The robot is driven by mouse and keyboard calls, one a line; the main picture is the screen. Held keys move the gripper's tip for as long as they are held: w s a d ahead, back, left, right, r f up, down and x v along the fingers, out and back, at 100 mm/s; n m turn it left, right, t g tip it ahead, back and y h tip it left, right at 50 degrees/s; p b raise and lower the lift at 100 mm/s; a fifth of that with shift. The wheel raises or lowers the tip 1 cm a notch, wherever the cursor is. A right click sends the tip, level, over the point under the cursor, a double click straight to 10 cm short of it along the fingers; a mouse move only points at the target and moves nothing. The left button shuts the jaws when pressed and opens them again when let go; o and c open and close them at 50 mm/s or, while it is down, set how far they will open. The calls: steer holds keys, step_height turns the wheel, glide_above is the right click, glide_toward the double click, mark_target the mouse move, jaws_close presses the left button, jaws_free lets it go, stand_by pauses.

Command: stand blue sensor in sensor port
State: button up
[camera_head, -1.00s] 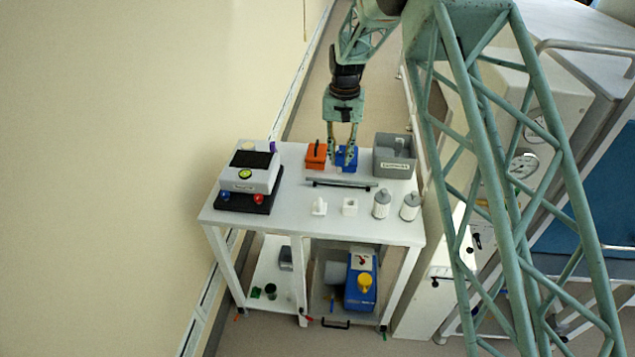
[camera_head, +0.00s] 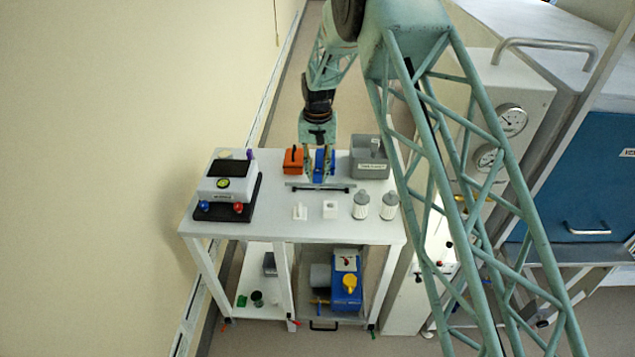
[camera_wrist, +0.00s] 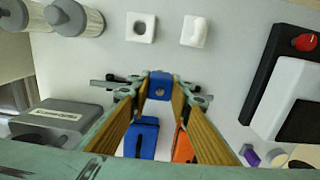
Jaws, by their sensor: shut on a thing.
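My gripper (camera_wrist: 160,88) is shut on a small blue block, which I take as the blue sensor (camera_wrist: 160,78), held between the fingertips in the wrist view. In the head view, my gripper (camera_head: 319,178) is over the back half of the white table, near a grey bar. A white square block with a square hole (camera_head: 330,209) stands in front of it, and also shows in the wrist view (camera_wrist: 140,27). It may be the sensor port, but I cannot read a label. The held block's underside is hidden.
A blue box (camera_wrist: 142,138) and an orange box (camera_head: 293,160) stand behind. A grey bin (camera_head: 370,167) is at right. A grey bar (camera_head: 300,186) lies across the table. A white peg piece (camera_head: 299,212), two white canisters (camera_head: 361,206) and a meter box (camera_head: 224,190) are nearby.

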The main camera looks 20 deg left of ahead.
mark_target(318, 182)
steer(key=shift+f, duration=0.1)
steer(key=shift+f+p, duration=0.3)
steer(key=shift+f, duration=1.45)
steer(key=shift+f, duration=0.15)
steer(key=o, duration=0.9)
steer(key=shift+r+b, duration=0.7)
steer(key=shift+r, duration=5.45)
steer(key=shift+r, duration=0.15)
